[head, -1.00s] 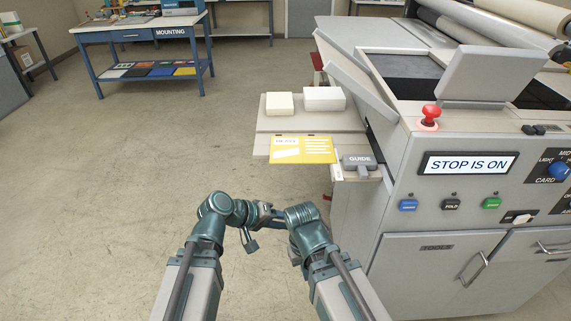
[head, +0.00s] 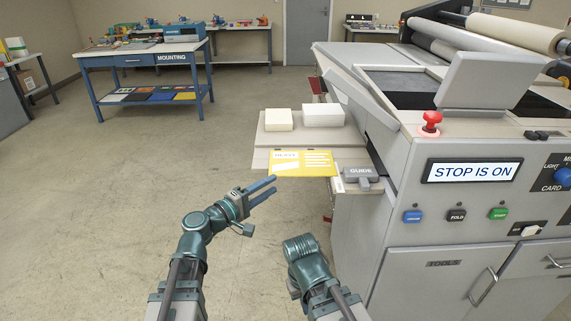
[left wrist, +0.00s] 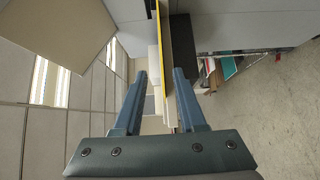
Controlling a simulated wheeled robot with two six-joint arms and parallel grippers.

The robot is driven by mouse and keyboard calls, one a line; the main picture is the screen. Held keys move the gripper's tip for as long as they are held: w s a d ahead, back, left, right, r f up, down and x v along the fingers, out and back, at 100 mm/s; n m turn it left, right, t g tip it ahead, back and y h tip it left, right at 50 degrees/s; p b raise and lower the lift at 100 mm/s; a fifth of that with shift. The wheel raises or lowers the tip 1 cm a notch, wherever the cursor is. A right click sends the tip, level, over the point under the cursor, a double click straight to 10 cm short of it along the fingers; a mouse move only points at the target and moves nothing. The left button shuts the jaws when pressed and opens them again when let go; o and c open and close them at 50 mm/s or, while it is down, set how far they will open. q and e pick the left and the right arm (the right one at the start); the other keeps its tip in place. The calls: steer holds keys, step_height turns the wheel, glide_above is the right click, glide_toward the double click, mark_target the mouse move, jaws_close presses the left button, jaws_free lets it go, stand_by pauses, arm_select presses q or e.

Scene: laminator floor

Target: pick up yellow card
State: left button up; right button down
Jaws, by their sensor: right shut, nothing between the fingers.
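The yellow card (head: 305,169), with white printed panels, lies at the front edge of the side shelf (head: 262,138). In the head view my left gripper (head: 274,185) is open at the card's near left corner. In the left wrist view the card (left wrist: 159,40) shows edge-on as a thin yellow strip, lined up with the gap between the open, empty fingers (left wrist: 160,73). I cannot tell whether its edge is inside the gap. My right gripper (head: 302,250) is low, nearer to me and apart from the card; its fingers are hidden behind the wrist.
A grey guide block (head: 361,175) sits right beside the card. Two pale stacks (head: 322,113) stand behind it on the shelf. The laminator (head: 440,200) fills the right side, its display reading STOP IS ON. A blue mounting bench (head: 150,70) stands far left. The floor on the left is clear.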

mark_target(292, 175)
arm_select(q)
steer(key=x, duration=0.3)
steer(key=shift+w+d, duration=0.1)
steer(key=shift+d, duration=0.05)
steer(key=shift+d, duration=0.1)
steer(key=x, duration=0.5)
steer(key=shift+d+f, duration=0.2)
steer(key=shift+d, duration=0.05)
steer(key=shift+s, duration=0.25)
jaws_close()
stand_by(0.9)
